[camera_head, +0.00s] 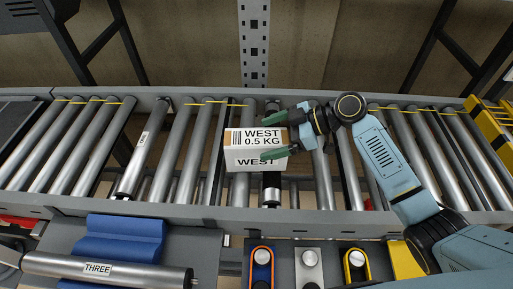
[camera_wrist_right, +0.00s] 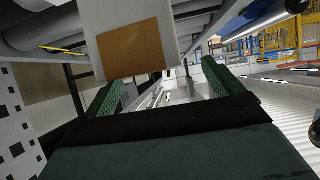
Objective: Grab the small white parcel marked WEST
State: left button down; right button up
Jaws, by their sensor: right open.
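The small white parcel (camera_head: 240,150) sits on the conveyor rollers left of my right gripper. Its top label reads WEST 0.5 KG with a barcode, and its near side reads WEST. My right gripper (camera_head: 265,136) is open, its green fingertips overlapping the parcel's right part in the head view, one toward the far edge and one toward the near edge. In the right wrist view the parcel (camera_wrist_right: 130,48) shows a white face with a brown patch, in front of and above the open fingers (camera_wrist_right: 163,76). I cannot tell whether the fingers touch it. My left gripper is not in view.
The roller conveyor (camera_head: 180,99) runs across the view, with a grey rail along its near side. A loose roller marked THREE (camera_head: 98,268) lies by a blue cradle (camera_head: 120,235) at front left. Blue, white and yellow holders (camera_head: 310,257) stand at the front centre.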

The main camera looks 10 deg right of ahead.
aim_at(258, 137)
jog(key=x, duration=0.4)
jog(key=shift+w+a+p, duration=0.25)
jog(key=shift+w+p, duration=0.05)
jog(key=shift+c, duration=0.4)
jog(key=shift+r, duration=0.1)
jog(key=c, duration=1.4)
